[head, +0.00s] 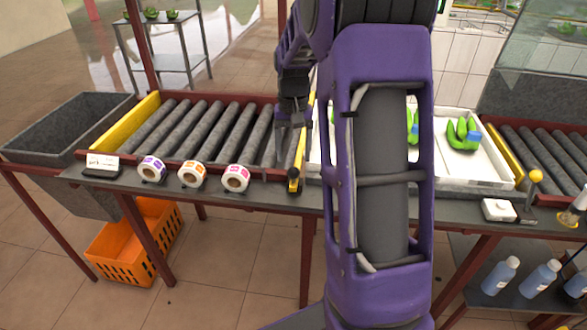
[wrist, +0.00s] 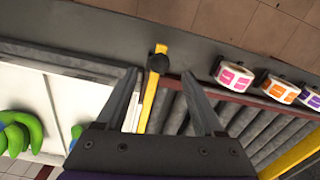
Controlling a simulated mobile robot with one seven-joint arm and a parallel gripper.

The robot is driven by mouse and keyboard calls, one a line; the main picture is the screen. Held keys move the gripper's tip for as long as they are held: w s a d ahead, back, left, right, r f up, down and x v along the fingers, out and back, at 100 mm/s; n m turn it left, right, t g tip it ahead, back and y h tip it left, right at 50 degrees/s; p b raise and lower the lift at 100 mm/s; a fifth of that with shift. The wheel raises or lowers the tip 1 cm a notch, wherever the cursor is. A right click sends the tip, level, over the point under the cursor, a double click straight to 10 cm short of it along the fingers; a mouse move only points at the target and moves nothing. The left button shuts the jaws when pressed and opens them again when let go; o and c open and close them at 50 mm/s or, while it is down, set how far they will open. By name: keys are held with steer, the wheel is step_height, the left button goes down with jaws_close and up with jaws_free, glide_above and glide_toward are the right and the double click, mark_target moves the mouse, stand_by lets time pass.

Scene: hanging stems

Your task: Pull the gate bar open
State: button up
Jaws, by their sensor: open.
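In the head view, the gate bar (head: 294,183) shows beside the right end of the left rollers, partly behind my gripper. My gripper (wrist: 160,74) is open and empty, with one finger on each side of the bar as seen in the wrist view. The knob lies between the fingertips in that view; I cannot tell any contact. In the head view, my gripper (head: 291,135) points down above the bar.
Three label rolls (head: 191,174) stand along the front ledge. The white tray (head: 490,172) holds green bananas with blue bands. A grey bin (head: 60,125) stands at the left, an orange crate (head: 125,250) below. Blue bottles (head: 540,278) stand on a low shelf at right.

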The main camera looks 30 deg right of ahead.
mark_target(294, 168)
step_height(294, 168, down, 5)
steer(key=shift+r, duration=0.1)
stand_by(0.3)
jaws_close()
stand_by(1.3)
